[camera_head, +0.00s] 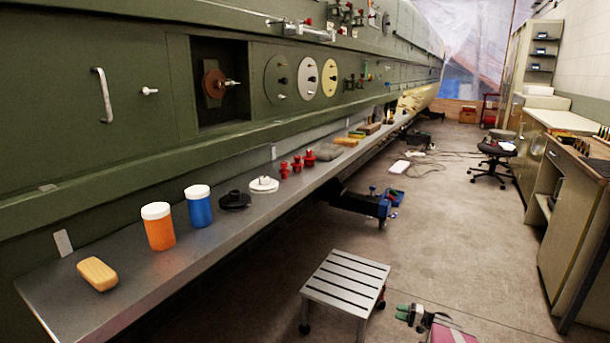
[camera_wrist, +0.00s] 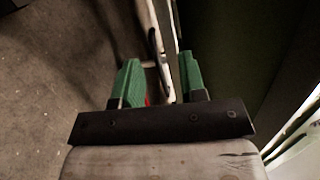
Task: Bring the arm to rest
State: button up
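My gripper (camera_head: 405,312) shows at the lower middle right of the head view, low over the floor and just right of the slatted metal step stool (camera_head: 345,282). In the wrist view its two green fingers (camera_wrist: 159,75) stand apart with a gap between them. I see nothing held there; a small red patch shows beside the left finger and I cannot tell what it is. Most of my arm is outside the head view.
A metal shelf (camera_head: 85,291) along the green fuselage carries a yellow block (camera_head: 97,273), an orange jar (camera_head: 159,232), a blue jar (camera_head: 200,210) and several small parts. A chair (camera_head: 495,155), cables and workbenches (camera_head: 572,215) stand right. The middle floor is largely clear.

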jog(key=s+a+r+n+g+h, duration=0.1)
jog(key=s+a+r+g+h, duration=0.25)
jog(key=a+r, duration=0.45)
jog(key=s+a+r+n+g+h, duration=0.2)
jog(key=s+a+r+g+h, duration=0.25)
jog(key=a, duration=0.55)
jog(key=s+a+r+n+t+h, duration=0.1)
jog(key=s+a+r+h, duration=0.2)
jog(key=s+r, duration=0.3)
jog(key=s+a+r+n+h, duration=0.1)
jog(key=s+a+r+h, duration=0.2)
jog(key=r, duration=0.7)
jog(key=s+h, duration=0.2)
jog(key=s, duration=0.1)
jog(key=shift+s+a+r+t+h, duration=0.15)
jog(key=shift+s+r+t+h, duration=0.15)
jog(key=shift+r+t+h, duration=0.1)
